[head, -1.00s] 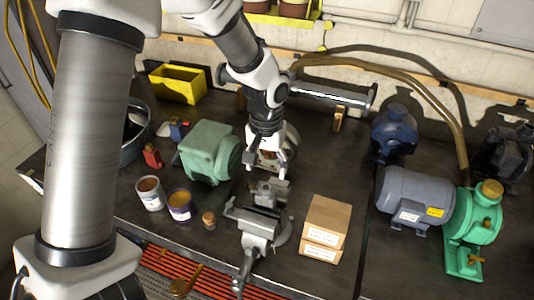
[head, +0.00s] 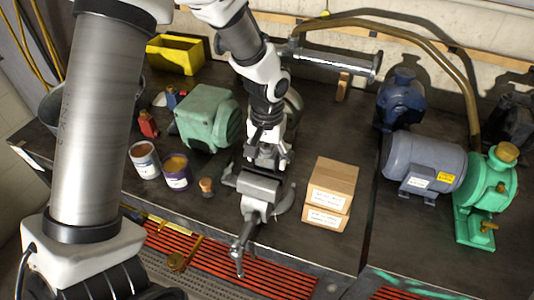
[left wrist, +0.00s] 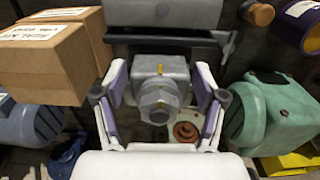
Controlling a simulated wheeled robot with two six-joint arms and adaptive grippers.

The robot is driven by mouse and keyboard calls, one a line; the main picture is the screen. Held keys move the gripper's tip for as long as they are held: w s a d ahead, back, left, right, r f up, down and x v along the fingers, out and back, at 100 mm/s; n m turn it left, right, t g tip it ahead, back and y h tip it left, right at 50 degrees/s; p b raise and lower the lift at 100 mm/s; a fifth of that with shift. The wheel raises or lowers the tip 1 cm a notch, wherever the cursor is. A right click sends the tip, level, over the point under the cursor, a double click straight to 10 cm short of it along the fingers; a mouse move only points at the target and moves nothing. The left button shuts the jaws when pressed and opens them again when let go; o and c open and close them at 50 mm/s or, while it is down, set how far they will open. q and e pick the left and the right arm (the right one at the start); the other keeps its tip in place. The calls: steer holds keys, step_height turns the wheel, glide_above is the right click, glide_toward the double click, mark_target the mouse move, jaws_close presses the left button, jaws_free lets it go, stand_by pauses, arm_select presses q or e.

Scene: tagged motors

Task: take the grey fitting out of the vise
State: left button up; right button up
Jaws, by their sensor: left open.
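The grey fitting (left wrist: 160,90), a blocky piece with a hex end and small yellow marks, shows in the left wrist view at the jaws of the grey vise (left wrist: 165,14). In the head view the vise (head: 259,190) stands near the bench's front edge, and the fitting is largely hidden by my gripper. My left gripper (head: 266,163) is just behind the vise. In the left wrist view its open fingers (left wrist: 160,72) stand on both sides of the fitting, with visible gaps. My right gripper is not in view.
Stacked cardboard boxes (head: 330,190) stand right of the vise. A green motor (head: 207,118) stands at left behind it, with two paint cans (head: 177,172) and a small brown-topped jar (head: 206,186) nearby. A grey motor (head: 424,162) and a green pump (head: 486,200) stand far right.

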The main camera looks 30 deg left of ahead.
arm_select(q)
steer(key=shift+s+d+r, duration=0.1)
steer(key=shift+s+r, duration=0.05)
steer(key=c, duration=1.3)
steer(key=shift+p, duration=0.3)
steer(key=shift+r+p, duration=0.4)
steer(key=shift+r, duration=0.1)
step_height(320, 180, up, 7)
steer(key=p, duration=0.6)
steer(key=shift+f, duration=0.2)
steer(key=shift+r+p, duration=0.7)
steer(key=shift+r, duration=0.55)
